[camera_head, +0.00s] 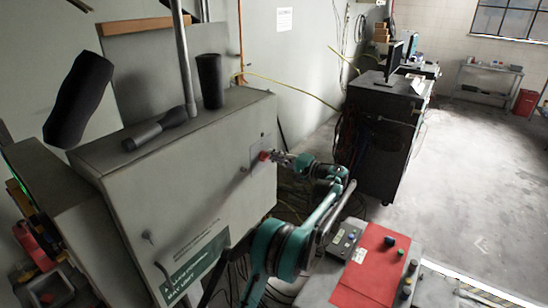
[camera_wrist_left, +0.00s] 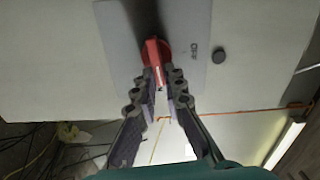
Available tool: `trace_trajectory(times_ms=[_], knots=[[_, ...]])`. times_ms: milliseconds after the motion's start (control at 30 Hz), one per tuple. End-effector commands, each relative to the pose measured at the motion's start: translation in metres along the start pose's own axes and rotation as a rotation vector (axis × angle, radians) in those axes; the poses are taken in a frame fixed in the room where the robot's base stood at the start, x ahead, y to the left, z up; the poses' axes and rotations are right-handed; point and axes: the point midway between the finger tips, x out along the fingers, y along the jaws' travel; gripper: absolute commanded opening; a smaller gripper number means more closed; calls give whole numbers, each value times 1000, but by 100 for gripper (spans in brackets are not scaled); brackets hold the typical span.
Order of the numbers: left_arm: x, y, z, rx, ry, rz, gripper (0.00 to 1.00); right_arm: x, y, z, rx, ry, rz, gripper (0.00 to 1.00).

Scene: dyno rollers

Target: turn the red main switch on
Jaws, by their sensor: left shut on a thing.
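The red main switch (camera_head: 264,155) sits on a grey plate on the side of a large grey cabinet (camera_head: 190,190). In the left wrist view, the red switch (camera_wrist_left: 153,50) has a round base and a raised handle, on the grey plate (camera_wrist_left: 118,35). My left gripper (camera_head: 279,158) reaches the switch from the right in the head view. In the wrist view its two fingertips (camera_wrist_left: 163,80) are on either side of the handle's near end, shut on it. My right gripper is out of view.
A red panel (camera_head: 365,270) with knobs and a grey button box (camera_head: 345,240) lie on a bench at the lower right. A dark cabinet with a monitor (camera_head: 393,62) stands behind. Dark cylinders (camera_head: 210,80) are on the cabinet top.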

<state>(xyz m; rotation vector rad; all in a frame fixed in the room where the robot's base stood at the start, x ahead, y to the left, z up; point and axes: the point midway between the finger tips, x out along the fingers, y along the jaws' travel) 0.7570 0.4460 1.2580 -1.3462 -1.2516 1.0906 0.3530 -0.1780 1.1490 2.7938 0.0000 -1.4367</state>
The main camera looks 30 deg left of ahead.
Motion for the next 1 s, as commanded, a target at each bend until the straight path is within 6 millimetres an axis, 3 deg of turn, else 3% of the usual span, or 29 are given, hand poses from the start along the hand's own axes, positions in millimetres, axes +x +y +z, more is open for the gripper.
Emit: trace_trajectory(times_ms=[400, 867, 900, 933, 1000], knots=[[0, 3, 0, 143, 3, 0, 0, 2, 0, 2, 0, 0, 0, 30], [0, 3, 0, 153, 2, 0, 0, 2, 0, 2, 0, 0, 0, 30], [0, 3, 0, 153, 2, 0, 18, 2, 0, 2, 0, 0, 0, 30], [0, 3, 0, 153, 2, 0, 26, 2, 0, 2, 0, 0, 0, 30], [0, 3, 0, 153, 2, 0, 31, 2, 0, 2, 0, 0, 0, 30]])
